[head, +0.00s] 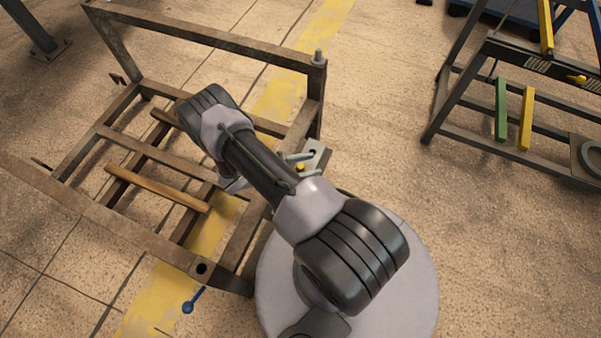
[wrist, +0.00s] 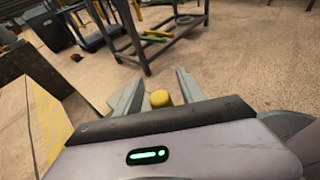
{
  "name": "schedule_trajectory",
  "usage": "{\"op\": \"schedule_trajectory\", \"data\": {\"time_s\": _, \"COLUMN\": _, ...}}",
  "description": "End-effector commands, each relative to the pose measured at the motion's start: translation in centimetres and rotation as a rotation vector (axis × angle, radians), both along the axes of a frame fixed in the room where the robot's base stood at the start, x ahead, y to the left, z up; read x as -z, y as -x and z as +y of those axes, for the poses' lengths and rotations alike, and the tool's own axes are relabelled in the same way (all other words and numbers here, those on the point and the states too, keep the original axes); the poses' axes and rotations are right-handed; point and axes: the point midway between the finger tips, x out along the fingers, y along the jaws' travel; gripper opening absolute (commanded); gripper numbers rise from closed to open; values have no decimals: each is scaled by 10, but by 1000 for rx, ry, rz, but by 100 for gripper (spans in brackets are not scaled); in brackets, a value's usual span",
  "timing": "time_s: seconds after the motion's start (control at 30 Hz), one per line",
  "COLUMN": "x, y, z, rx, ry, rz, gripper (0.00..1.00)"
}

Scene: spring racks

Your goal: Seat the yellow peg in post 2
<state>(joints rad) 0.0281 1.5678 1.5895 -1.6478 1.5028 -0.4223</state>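My gripper (head: 303,164) is low beside the right side of the brown metal rack, partly hidden by my arm. The yellow peg (wrist: 160,98) is between its two fingers (wrist: 159,76) in the wrist view, its rounded top showing. It is a small yellow spot (head: 300,168) in the head view. I cannot tell whether the fingers touch the peg, and its lower part is hidden. One rack corner post (head: 318,60) carries a grey pin; the near corner post (head: 202,268) has an open hole. No post number is readable.
A blue pin (head: 190,304) shows by the rack's near corner. A wooden bar (head: 155,188) crosses the rack. A dark stand at right bears green (head: 501,110) and yellow (head: 526,120) bars and a yellow knob (head: 577,79). The floor between rack and stand is clear.

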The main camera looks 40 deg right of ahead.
Motion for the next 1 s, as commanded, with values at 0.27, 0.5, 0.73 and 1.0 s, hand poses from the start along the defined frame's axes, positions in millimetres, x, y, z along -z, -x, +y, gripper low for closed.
{"op": "schedule_trajectory", "data": {"time_s": 0.27, "x": 0, "y": 0, "z": 0, "rx": 0, "ry": 0, "rz": 0, "gripper": 0}}
{"op": "schedule_trajectory", "data": {"time_s": 0.5, "x": 0, "y": 0, "z": 0, "rx": 0, "ry": 0, "rz": -1, "gripper": 0}}
{"op": "schedule_trajectory", "data": {"time_s": 0.73, "x": 0, "y": 0, "z": 0, "rx": 0, "ry": 0, "rz": 0, "gripper": 0}}
{"op": "schedule_trajectory", "data": {"time_s": 1.0, "x": 0, "y": 0, "z": 0, "rx": 0, "ry": 0, "rz": 0, "gripper": 0}}
